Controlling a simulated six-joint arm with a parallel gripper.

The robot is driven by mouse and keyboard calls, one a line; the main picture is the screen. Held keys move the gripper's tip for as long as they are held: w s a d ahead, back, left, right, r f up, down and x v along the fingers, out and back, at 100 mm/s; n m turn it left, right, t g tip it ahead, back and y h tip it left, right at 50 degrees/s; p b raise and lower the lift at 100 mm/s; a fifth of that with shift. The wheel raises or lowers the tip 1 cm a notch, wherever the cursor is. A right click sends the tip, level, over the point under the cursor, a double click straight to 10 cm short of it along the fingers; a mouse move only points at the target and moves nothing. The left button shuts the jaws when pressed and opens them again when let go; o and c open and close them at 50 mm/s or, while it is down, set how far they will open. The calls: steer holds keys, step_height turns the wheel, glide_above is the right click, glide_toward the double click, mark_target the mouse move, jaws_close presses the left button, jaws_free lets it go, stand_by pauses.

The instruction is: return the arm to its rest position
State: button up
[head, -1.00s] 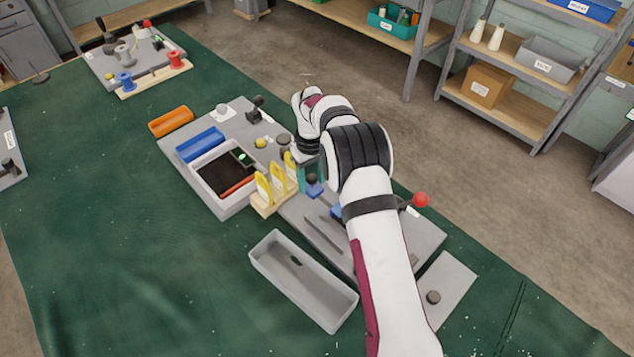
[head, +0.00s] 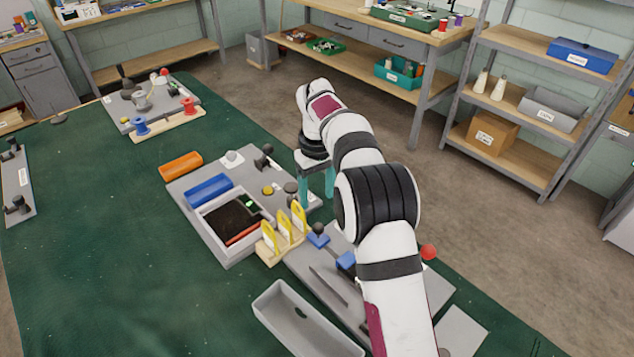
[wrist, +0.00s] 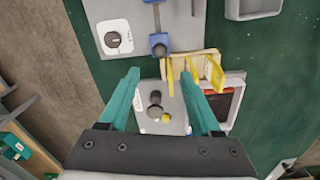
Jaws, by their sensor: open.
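My white arm reaches from the lower right over the workstation in the head view. My gripper (head: 317,182) has teal fingers, apart and pointing down above the grey boards, near their far edge. In the wrist view my gripper (wrist: 165,95) is open, with nothing held between its fingers. Below it, the wrist view shows dark knobs (wrist: 155,104) on a grey plate, and a wooden rack with yellow cards (wrist: 205,70) beyond them.
The yellow-card rack (head: 284,232) stands beside a dark-filled tray (head: 207,216). Blue (head: 208,188) and orange (head: 181,166) blocks lie left of my gripper. An empty grey tray (head: 268,310) is in front. A red ball knob (head: 429,252) stands right of my arm.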

step_height(320, 180, up, 4)
steer(key=shift+f, duration=0.25)
steer(key=s+d+r+m+y, duration=0.1)
steer(key=s+d+r+m, duration=0.25)
steer(key=s, duration=0.55)
steer(key=s+d+r+m, duration=0.3)
steer(key=s+d+r, duration=0.15)
steer(key=s, duration=0.55)
steer(key=s+d+f+m, duration=0.1)
steer(key=s+f+m, duration=0.1)
steer(key=s, duration=0.7)
steer(key=s+f+m, duration=0.3)
steer(key=s+m, duration=0.1)
steer(key=s, duration=0.6)
steer(key=shift+s+d+f+y, duration=0.2)
steer(key=shift+d+f+y, duration=0.1)
steer(key=shift+d+y, duration=0.1)
